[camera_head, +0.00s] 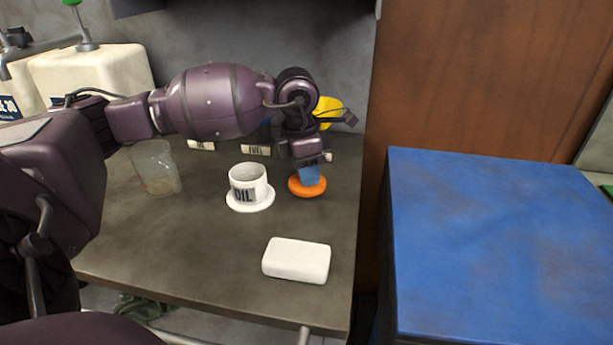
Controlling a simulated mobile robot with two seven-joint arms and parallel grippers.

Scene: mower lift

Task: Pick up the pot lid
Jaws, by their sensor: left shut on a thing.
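The pot lid appears to be the orange disc (307,186) on the right part of the grey table, with a blue part standing up from its middle. My left gripper (310,166) reaches down from above and is shut at the top of this blue part. The gripper hides the top of the blue part. I cannot tell whether the disc touches the table or hangs just above it. My right gripper is not in view.
A white cup marked OIL (247,185) stands on a white saucer (250,206) left of the lid. A clear glass (156,167), a white block (297,260), a FUEL label (256,150) and a yellow object (328,107) are around. A blue cabinet (500,240) stands right.

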